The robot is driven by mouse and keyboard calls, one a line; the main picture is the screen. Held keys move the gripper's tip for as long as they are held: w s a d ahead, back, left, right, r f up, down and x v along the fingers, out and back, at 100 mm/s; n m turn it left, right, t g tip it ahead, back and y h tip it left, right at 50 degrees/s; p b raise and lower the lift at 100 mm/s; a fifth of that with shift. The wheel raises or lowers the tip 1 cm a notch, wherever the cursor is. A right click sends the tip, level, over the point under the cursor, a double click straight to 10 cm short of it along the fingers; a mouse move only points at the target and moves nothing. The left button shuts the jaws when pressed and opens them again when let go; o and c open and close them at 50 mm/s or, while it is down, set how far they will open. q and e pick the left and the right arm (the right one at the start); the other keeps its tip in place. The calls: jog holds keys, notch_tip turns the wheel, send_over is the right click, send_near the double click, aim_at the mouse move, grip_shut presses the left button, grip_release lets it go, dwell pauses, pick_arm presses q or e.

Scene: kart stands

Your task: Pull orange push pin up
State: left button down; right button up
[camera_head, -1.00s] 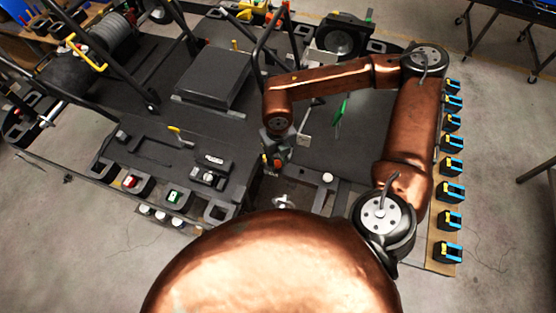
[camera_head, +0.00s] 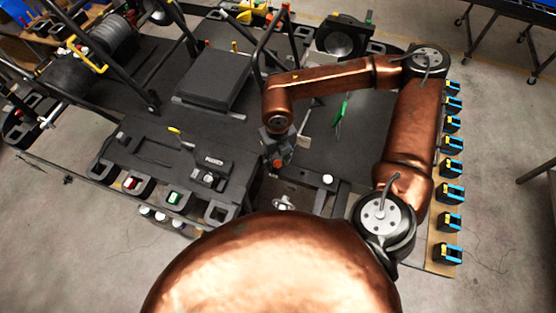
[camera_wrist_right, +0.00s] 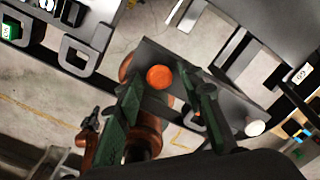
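The orange push pin (camera_wrist_right: 159,77) shows its round top in the right wrist view, on a grey metal plate (camera_wrist_right: 194,72). My right gripper (camera_wrist_right: 170,88) is open, with its two dark green fingers apart. The pin's top appears between the fingertips, nearer the left finger; I cannot tell whether they touch. In the head view my right gripper (camera_head: 277,153) points down over the gap beside the black tool panel. My left gripper is not in view.
A white round knob (camera_head: 327,179) sits on the frame to the right; it also shows in the wrist view (camera_wrist_right: 255,128). A black panel (camera_head: 170,165) with slots and a yellow-handled tool lies left. A green-handled tool (camera_head: 342,110) is behind. Blue-black blocks (camera_head: 450,192) line the right edge.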

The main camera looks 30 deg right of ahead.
aim_at(278, 163)
jog(key=shift+o, duration=0.6)
notch_tip(278, 163, up, 12)
